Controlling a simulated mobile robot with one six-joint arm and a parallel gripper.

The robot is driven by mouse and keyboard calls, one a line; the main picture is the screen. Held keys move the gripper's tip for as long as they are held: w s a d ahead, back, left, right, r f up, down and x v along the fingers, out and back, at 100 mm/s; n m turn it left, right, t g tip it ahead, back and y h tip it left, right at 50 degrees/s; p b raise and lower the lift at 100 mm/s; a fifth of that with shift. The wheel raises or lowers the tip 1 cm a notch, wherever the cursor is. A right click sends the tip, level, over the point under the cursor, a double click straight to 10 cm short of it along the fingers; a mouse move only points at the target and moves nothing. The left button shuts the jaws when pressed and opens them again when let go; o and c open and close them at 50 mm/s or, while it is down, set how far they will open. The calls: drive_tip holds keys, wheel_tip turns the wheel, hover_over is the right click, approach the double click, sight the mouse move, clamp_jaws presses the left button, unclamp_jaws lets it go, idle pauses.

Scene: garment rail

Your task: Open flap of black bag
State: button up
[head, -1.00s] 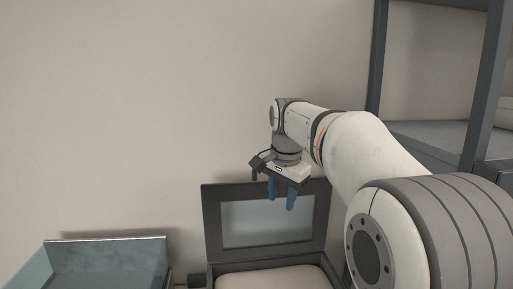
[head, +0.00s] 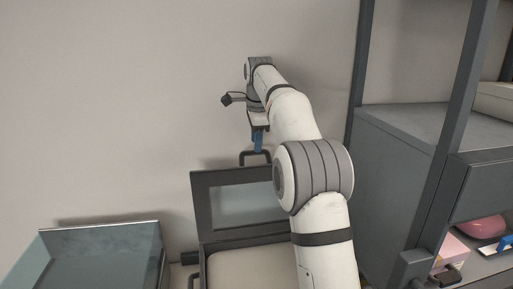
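No closed black bag is clear to me; the likeliest match is a dark case (head: 243,241) at lower centre in the head view. Its dark-framed flap (head: 203,205), with a grey inner panel, stands raised against the wall side. A pale surface (head: 245,268) lies inside the case. A black handle (head: 243,157) shows at the flap's top edge. One finger hides the other, so the gap is unclear. My arm hides the case's right side.
A grey-blue open bin (head: 100,228) stands at the lower left. A dark shelf unit (head: 395,150) fills the right, with a pink rounded item (head: 482,229) and small boxes on a lower shelf. The wall area left of my arm is clear.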

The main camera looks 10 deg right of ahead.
drive_tip(key=shift+x, duration=1.45)
drive_tip(key=shift+c, duration=0.5)
clamp_jaws()
